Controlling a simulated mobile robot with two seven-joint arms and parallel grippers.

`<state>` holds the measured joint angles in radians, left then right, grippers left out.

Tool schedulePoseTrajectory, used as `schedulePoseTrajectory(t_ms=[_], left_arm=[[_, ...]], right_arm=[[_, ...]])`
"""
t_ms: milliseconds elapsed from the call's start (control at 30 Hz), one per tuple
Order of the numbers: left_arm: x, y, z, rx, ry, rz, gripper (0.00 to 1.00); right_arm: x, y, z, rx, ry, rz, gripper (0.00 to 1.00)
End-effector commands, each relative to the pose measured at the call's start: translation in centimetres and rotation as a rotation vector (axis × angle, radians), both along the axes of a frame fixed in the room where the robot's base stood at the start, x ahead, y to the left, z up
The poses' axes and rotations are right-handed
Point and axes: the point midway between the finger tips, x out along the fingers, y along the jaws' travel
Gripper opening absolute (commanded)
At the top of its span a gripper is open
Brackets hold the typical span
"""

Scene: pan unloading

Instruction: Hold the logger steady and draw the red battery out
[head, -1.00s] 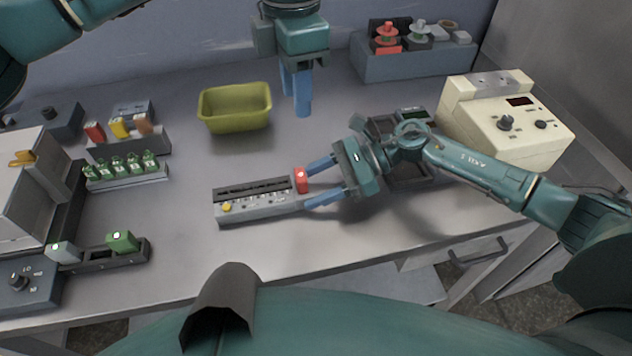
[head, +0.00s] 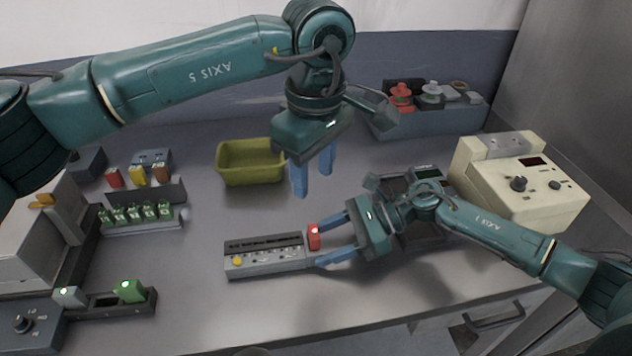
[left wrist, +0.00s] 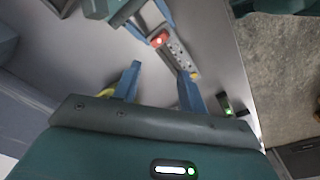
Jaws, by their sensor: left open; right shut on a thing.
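The logger (head: 265,260) is a grey box with a dark slotted strip and a yellow button, lying flat on the bench. The red battery (head: 314,237) stands upright at its right end, and shows in the left wrist view (left wrist: 159,40) too. My right gripper (head: 319,246) is shut on the logger's right end, one finger on each side, with the battery near its fingertips. My left gripper (head: 314,184) is open and empty, fingers pointing down, above and behind the battery. In the left wrist view the logger (left wrist: 180,58) lies beyond its open fingers.
A yellow-green bin (head: 250,163) stands behind the logger. A cream instrument (head: 520,185) is at the right, a grey bin of spools (head: 425,122) at the back.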

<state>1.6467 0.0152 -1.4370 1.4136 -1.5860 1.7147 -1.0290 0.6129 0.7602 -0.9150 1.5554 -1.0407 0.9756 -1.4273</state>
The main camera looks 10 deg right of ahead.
Motion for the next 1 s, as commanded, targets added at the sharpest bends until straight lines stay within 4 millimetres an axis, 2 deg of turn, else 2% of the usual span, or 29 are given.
schedulePoseTrajectory(t_ms=[100,200,400,533,667,1000], left_arm=[[-0.3,0.0,-0.8,0.018,-0.015,-0.265,0.42],[-0.5,-0.1,-1.2,0.032,-0.029,-0.449,0.42],[-0.7,-0.1,-1.7,0.052,-0.044,-0.669,0.42],[-0.7,-0.1,-2.3,0.057,-0.046,-0.712,0.42],[-0.5,-0.1,-3.8,0.057,-0.045,-0.715,0.42],[0.2,-0.1,-10.2,0.057,-0.042,-0.712,0.42]], right_arm=[[0.0,0.0,0.0,0.0,0.0,0.0,0.22],[0.0,0.0,0.0,-0.001,0.0,0.0,0.22],[0.0,0.0,0.0,-0.001,0.0,0.0,0.22],[0.0,0.0,0.0,-0.001,0.0,0.0,0.22],[0.0,0.0,0.0,-0.001,0.0,0.0,0.22],[0.0,0.0,0.0,-0.001,0.0,0.0,0.22]])
